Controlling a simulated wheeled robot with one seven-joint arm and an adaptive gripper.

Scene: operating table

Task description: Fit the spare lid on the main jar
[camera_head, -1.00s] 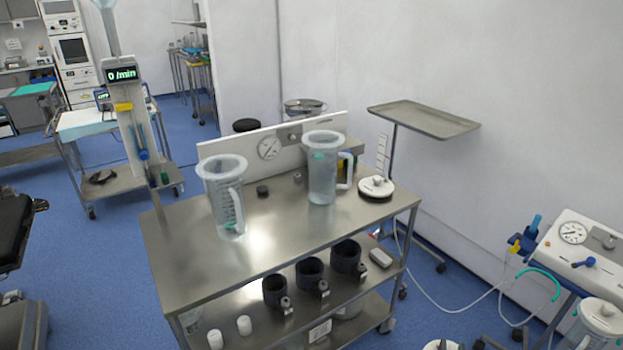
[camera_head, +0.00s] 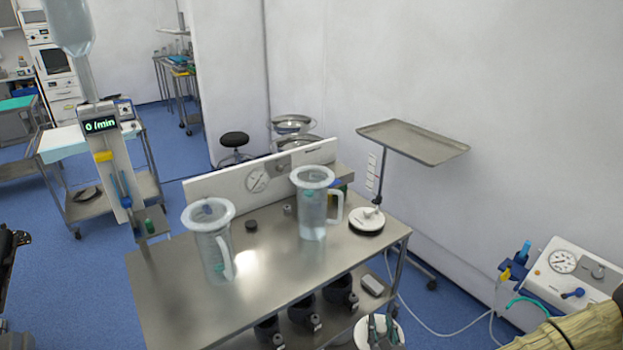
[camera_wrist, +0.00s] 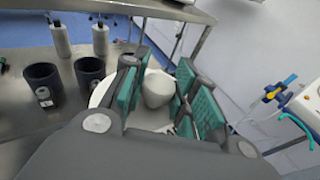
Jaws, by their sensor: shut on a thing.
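Two clear lidless jugs with handles stand upright on the steel cart's top (camera_head: 265,295): a left jar (camera_head: 213,250) and a right jar (camera_head: 313,210). I cannot tell which is the main jar. A white lid with a black rim (camera_head: 367,220) lies on the cart top at the right. My gripper (camera_head: 382,328) is low at the cart's front right, below the top. It is shut on the knob of another white lid (camera_wrist: 157,90), whose disc also shows in the head view (camera_head: 361,334). The teal finger pads (camera_wrist: 160,85) flank the knob; part of the disc is hidden.
A gauge panel (camera_head: 262,178) backs the cart top. A tray stand (camera_head: 413,142) is behind right, and a gauge unit (camera_head: 575,270) stands at right.

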